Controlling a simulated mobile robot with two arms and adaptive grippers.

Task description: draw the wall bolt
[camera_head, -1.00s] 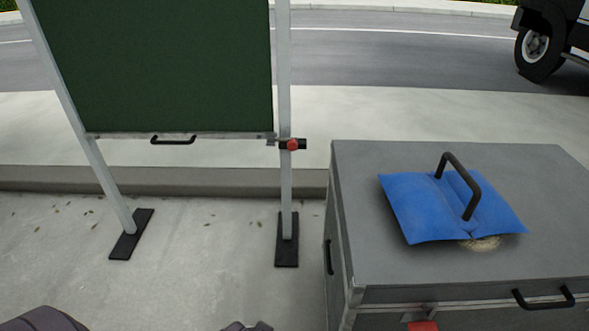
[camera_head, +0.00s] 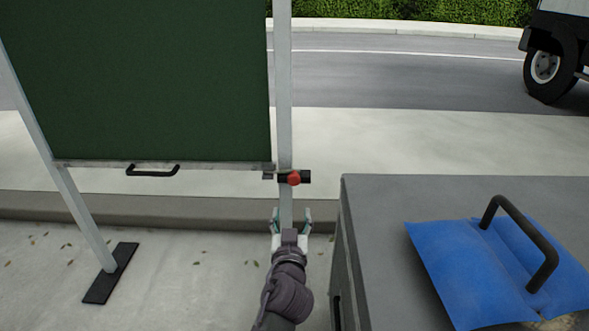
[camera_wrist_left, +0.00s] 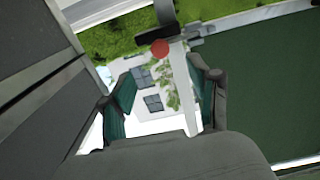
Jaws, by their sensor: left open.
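The wall bolt (camera_head: 292,178) is a dark bar with a red knob, set across the right upright post (camera_head: 284,90) of the green panel (camera_head: 140,80), at its lower right corner. In the left wrist view the bolt's red knob (camera_wrist_left: 159,48) shows above and between the fingers. My left gripper (camera_head: 290,214) is open and empty, just below the bolt in the head view and apart from it. Its fingers also show in the left wrist view (camera_wrist_left: 160,92), spread wide. My right gripper is not in view.
A grey chest (camera_head: 385,240) stands at the right, close to my left arm. A blue bag (camera_head: 455,270) with a black handle (camera_head: 545,250) lies on its lid. The panel has a black handle (camera_head: 153,171). A kerb (camera_head: 150,207) runs behind the posts.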

